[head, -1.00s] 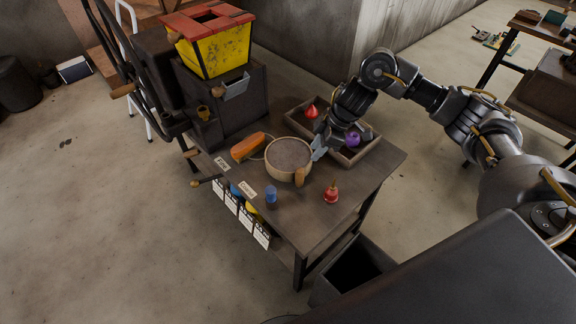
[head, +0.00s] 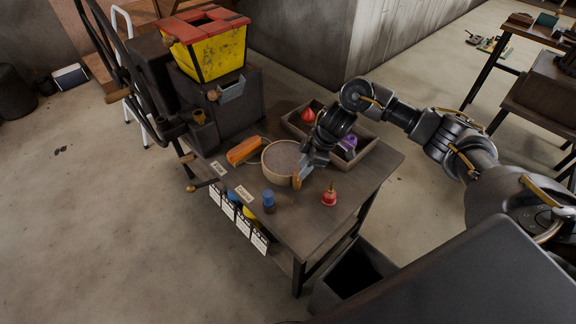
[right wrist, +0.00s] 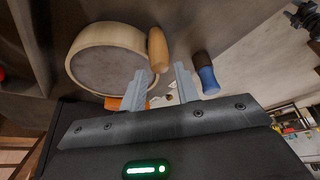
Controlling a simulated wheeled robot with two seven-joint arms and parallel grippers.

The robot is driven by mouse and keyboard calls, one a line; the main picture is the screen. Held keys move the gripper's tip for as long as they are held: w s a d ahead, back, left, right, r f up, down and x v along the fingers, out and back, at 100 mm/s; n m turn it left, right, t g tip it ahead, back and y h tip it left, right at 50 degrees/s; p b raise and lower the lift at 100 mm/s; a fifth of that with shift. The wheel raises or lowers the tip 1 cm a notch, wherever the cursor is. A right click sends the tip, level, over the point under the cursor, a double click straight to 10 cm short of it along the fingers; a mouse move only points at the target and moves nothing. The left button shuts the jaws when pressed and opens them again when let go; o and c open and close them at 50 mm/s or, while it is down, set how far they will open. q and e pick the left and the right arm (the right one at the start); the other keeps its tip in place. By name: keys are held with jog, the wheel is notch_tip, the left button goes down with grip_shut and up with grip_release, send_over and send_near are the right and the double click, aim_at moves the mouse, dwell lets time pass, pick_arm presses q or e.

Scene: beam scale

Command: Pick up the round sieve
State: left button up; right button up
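The round sieve (head: 281,160) has a pale wooden rim, a grey mesh and a short wooden handle. It lies on the workbench, its handle toward the front edge. In the right wrist view the sieve (right wrist: 108,62) is at upper left, with its handle (right wrist: 157,48) pointing down toward the gap between my fingers. My right gripper (head: 302,172) is at the handle, beside the sieve's right side. In the wrist view the right gripper (right wrist: 160,82) is open, with a gap between its fingers; I cannot tell whether it touches the handle. My left gripper is not in view.
On the bench (head: 310,222) are a blue-topped cylinder (head: 269,200), a red bottle (head: 329,197), an orange object (head: 244,151) and a wooden tray (head: 366,149) with red and purple pieces. A dark machine with a yellow hopper (head: 215,55) stands at the back left.

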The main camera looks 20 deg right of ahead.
jog(key=x, duration=0.4)
jog(key=shift+d+f, duration=0.2)
jog(key=shift+c, duration=0.3)
grip_shut()
